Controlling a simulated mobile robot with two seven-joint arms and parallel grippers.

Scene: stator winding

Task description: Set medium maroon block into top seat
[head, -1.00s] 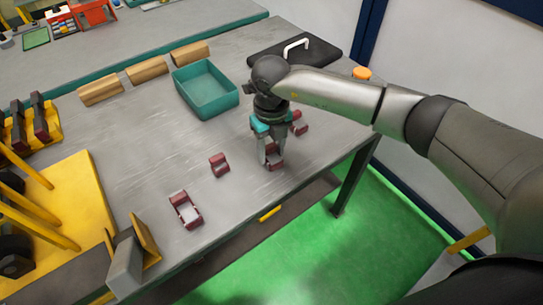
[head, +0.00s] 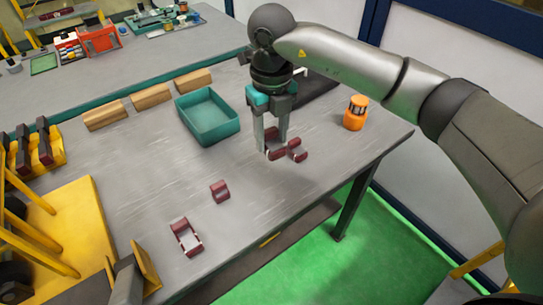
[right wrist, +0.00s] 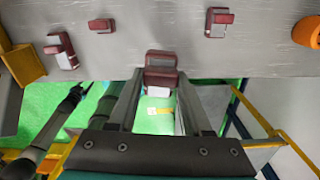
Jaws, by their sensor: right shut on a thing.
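My right gripper (head: 272,146) is shut on a maroon block (head: 277,154) with a pale metal part. In the right wrist view this block (right wrist: 161,68) sits between the fingertips, held above the table. Another maroon block (head: 299,154) is on the table just right of it. A small maroon block (head: 220,192) and a larger one (head: 183,232) lie farther left and toward the front. A yellow fixture (head: 40,158) at the left edge holds several dark maroon pieces upright; I cannot tell which part is the top seat.
A teal bin (head: 236,128) and several wooden blocks (head: 106,117) stand behind. An orange canister (head: 355,113) is near the right edge. Yellow framework (head: 75,205) fills the left front. The middle of the grey table (head: 150,180) is mostly clear.

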